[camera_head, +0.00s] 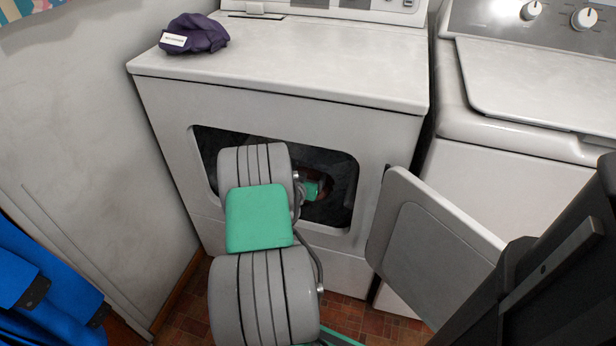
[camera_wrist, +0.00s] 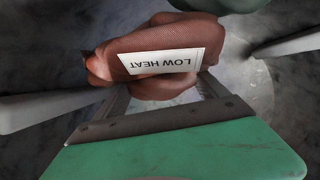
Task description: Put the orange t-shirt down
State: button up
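The t-shirt (camera_wrist: 165,88) is a crumpled brownish-orange bundle with a white "LOW HEAT" label, upside down in the wrist view. It also shows inside the dryer opening in the head view (camera_head: 326,176). My gripper (camera_wrist: 168,82) reaches through the opening into the drum, its green body below the cloth in the wrist view. Its two fingers stand apart with the bundle between them, and they look closed on it. The fingertips are hidden by the cloth. Whether the bundle touches the drum is unclear.
The dryer (camera_head: 285,85) has its door (camera_head: 430,245) swung open to the right. A dark purple garment (camera_head: 197,33) lies on its top. A washer (camera_head: 540,80) stands at right. Blue cloth (camera_head: 45,290) is at lower left. Grey drum walls surround the gripper.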

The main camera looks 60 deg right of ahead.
jog(key=o, duration=0.4)
jog(key=shift+c, duration=0.2)
jog(key=shift+r, duration=0.1)
